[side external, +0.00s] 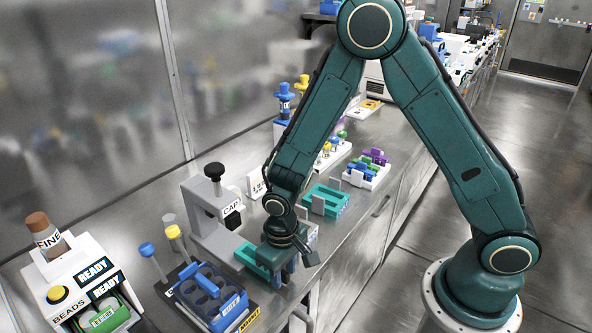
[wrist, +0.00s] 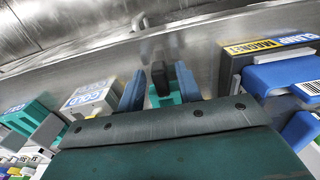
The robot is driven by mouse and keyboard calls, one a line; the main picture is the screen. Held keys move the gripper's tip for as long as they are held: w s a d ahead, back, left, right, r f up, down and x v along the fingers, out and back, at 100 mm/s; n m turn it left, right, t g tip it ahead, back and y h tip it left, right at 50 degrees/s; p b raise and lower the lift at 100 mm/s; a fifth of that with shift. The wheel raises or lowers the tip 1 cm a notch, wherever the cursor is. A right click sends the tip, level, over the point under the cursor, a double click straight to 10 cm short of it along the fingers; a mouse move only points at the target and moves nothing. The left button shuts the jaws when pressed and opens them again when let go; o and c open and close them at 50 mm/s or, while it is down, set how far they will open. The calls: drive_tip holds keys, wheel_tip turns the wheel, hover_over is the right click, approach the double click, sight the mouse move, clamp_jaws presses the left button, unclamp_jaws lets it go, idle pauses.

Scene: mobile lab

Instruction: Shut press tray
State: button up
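The grey press (side external: 213,205) with a black knob stands on the bench, labelled "CAP". A teal tray (side external: 246,257) shows at the foot of the press, partly hidden by my gripper. My gripper (side external: 288,274) points down at the tray's front end. In the wrist view, its two blue fingers (wrist: 160,86) stand apart on either side of a dark upright piece (wrist: 158,72), with visible gaps. A teal part of the tray (wrist: 165,100) shows between the fingers. I cannot tell how far out the tray is.
A blue tube rack (side external: 210,290) on a dark base stands close on the near side; it also fills the right of the wrist view (wrist: 285,75). A teal rack (side external: 325,200) and a box labelled "COLD" (wrist: 90,98) are on the other side. The bench's front edge is close.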

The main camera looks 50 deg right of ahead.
clamp_jaws()
drive_tip(key=shift+w, duration=3.5)
drive_tip(key=shift+o, duration=0.7)
unclamp_jaws()
drive_tip(key=shift+r, duration=0.1)
